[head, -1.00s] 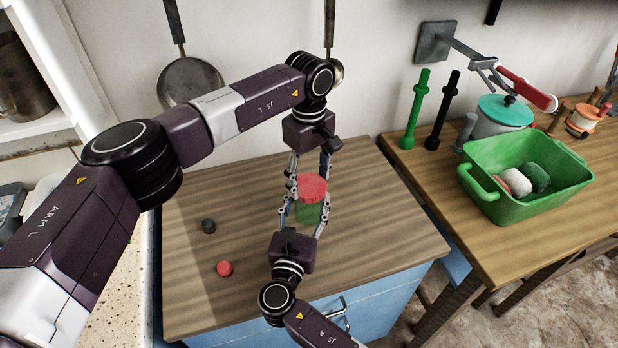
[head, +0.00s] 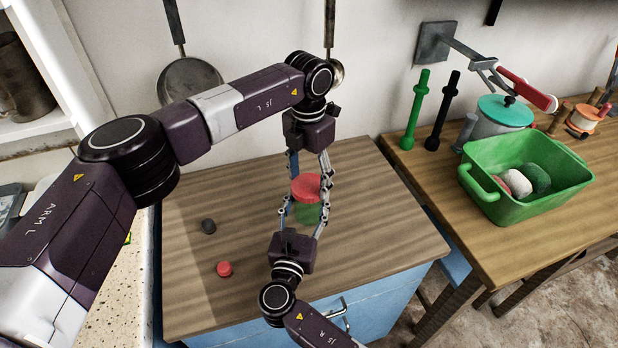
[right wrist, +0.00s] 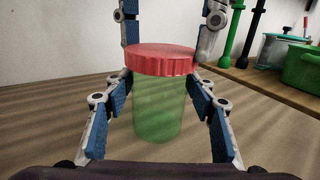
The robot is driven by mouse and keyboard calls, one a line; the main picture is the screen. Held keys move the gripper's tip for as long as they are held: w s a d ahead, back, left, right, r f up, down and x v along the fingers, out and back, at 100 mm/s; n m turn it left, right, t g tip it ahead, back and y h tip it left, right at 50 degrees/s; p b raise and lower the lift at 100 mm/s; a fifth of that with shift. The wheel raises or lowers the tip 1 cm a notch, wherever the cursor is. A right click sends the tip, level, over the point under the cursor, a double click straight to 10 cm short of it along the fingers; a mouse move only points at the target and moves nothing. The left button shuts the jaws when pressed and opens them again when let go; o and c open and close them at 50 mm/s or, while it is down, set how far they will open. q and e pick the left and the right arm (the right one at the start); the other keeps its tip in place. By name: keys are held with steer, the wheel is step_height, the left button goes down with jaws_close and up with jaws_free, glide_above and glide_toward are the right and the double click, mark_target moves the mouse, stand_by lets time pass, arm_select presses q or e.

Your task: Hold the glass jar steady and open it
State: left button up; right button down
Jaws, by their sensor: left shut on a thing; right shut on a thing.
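A green see-through glass jar (head: 307,214) stands upright on the wooden cabinet top and wears a wide red ribbed lid (head: 306,184). The jar's green body (right wrist: 158,108) and the lid (right wrist: 160,60) also show in the right wrist view. My left gripper (head: 308,180) comes from behind and above and is shut on the lid. My right gripper (head: 304,211) comes from the front and is shut on the jar body, one finger on each side. The lid sits at the jar's mouth; I cannot tell whether a gap lies between them.
A small dark round piece (head: 208,226) and a small red one (head: 224,268) lie left of the jar on the cabinet top (head: 390,240). A table at the right bears a green tub (head: 520,208), a teal-lidded pot (head: 505,112) and upright rods. Pans hang behind.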

arm_select(q)
steer(key=n, duration=0.6)
steer(key=shift+a+n, duration=0.1)
steer(key=shift+n, duration=0.3)
arm_select(e)
steer(key=shift+r, duration=0.1)
arm_select(q)
steer(key=n, duration=1.8)
steer(key=shift+r, duration=0.2)
steer(key=shift+r, duration=0.95)
